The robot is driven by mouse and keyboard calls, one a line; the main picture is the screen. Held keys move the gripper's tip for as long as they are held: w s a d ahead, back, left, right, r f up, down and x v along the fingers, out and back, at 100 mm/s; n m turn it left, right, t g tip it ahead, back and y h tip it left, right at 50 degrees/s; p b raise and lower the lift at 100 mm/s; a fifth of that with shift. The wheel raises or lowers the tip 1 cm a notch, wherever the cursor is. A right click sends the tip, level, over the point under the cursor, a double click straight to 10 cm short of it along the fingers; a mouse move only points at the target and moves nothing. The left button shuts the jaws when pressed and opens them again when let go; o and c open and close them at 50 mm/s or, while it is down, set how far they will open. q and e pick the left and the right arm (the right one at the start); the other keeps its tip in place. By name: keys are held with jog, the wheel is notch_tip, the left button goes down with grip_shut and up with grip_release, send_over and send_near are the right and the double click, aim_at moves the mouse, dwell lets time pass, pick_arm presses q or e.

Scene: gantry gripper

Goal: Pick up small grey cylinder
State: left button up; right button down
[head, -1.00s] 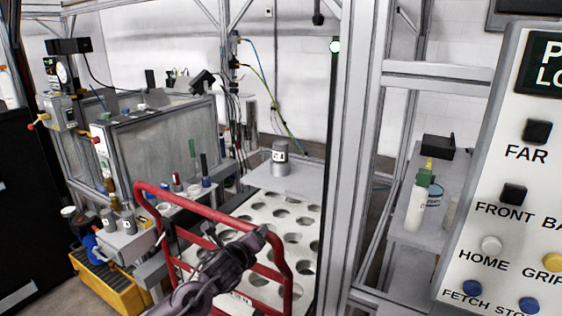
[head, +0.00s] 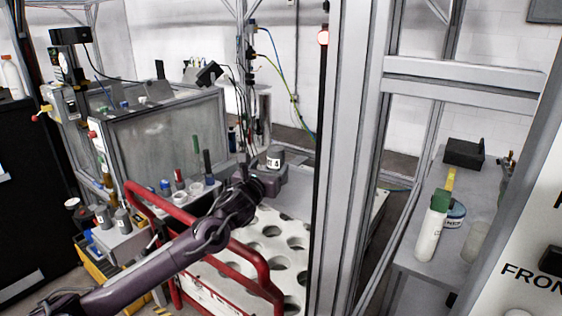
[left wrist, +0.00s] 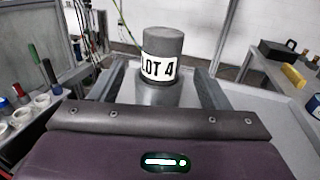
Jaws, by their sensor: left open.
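A small grey cylinder (head: 274,153) with a white band label stands upright on the grey shelf behind the perforated white plate. In the left wrist view the cylinder (left wrist: 163,42) reads "LOT 4" and stands straight ahead. My left gripper (head: 270,172) is open, low at the cylinder in the head view. In the left wrist view its two fingers (left wrist: 160,88) point forward, one to each side of the cylinder's lower part. I cannot tell how deep the cylinder sits between them. The cylinder's foot is partly hidden by the gripper. My right gripper is not in view.
A red tubular rail (head: 233,252) passes below my left arm in front of the perforated plate (head: 262,226). A metal post (head: 346,150) stands right of the cylinder. Jars and bottles crowd the bench at left. A side shelf holds a green-capped bottle (head: 431,228).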

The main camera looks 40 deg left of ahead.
aim_at(273, 164)
pick_arm(q)
jog(key=shift+w+a+r, duration=0.1)
jog(key=shift+w+a, duration=0.1)
jog(key=shift+w, duration=0.1)
jog(key=shift+w+a, duration=0.1)
jog(key=shift+w, duration=0.15)
jog(key=x, duration=0.2)
jog(key=p+x, duration=0.1)
jog(key=x, duration=0.1)
jog(key=shift+f, duration=0.4)
jog(key=shift+w+f+p, duration=0.1)
jog(key=shift+w+p, duration=0.25)
jog(key=shift+w, duration=0.1)
jog(key=shift+c, duration=1.3)
jog(key=c, duration=1.1)
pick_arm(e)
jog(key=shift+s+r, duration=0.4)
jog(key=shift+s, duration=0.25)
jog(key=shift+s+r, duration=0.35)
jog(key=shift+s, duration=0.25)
pick_arm(q)
notch_tip(273, 164, up, 20)
jog(key=shift+r+b, duration=0.1)
jog(key=shift+b, duration=0.3)
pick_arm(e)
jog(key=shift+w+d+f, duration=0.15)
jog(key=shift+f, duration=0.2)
